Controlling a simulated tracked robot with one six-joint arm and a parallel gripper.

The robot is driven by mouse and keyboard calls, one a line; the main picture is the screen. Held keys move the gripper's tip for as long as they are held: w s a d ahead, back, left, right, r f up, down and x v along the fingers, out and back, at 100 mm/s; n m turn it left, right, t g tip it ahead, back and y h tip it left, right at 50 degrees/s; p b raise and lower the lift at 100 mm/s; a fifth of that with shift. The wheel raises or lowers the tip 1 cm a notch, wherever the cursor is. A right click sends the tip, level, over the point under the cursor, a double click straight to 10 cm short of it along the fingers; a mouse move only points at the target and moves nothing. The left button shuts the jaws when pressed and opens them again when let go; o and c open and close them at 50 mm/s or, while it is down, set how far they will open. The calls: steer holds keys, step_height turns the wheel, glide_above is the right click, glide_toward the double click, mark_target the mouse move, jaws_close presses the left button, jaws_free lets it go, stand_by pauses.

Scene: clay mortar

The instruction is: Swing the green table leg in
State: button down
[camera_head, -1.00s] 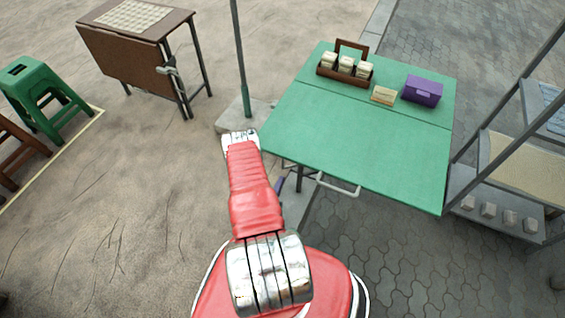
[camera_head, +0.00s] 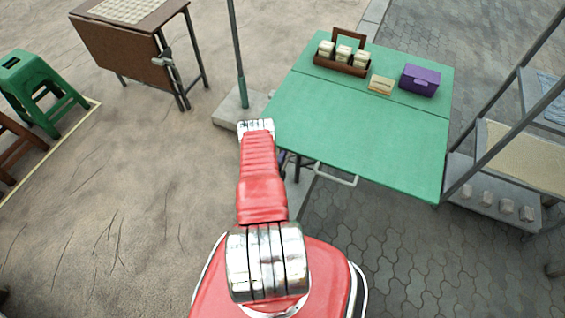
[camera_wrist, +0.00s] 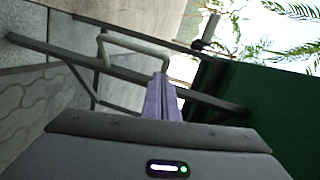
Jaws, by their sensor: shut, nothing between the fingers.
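The green table (camera_head: 358,125) stands right of centre in the head view, its top flat. A pale U-shaped bar (camera_head: 340,179) shows below its near edge, with a dark upright (camera_head: 297,168) just left of it. In the wrist view the underside of the table (camera_wrist: 245,100) is dark green at the right. There the pale bar (camera_wrist: 135,42) loops among dark metal bars. My gripper (camera_wrist: 163,80) is shut and empty, its purple fingers overlapping the pale bar's end in the picture; I cannot tell whether they touch. In the head view my arm mostly hides the gripper.
A brown caddy (camera_head: 342,66), a cream block (camera_head: 381,85) and a purple box (camera_head: 420,80) sit on the tabletop. A post on a concrete base (camera_head: 228,112) stands left of the table. A metal rack (camera_head: 490,120) stands close at right.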

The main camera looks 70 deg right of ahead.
steer(key=shift+w+d+f, duration=0.2)
steer(key=shift+w+d, duration=0.65)
steer(key=shift+w, duration=0.1)
steer(key=shift+w, duration=0.1)
steer(key=shift+d, duration=0.15)
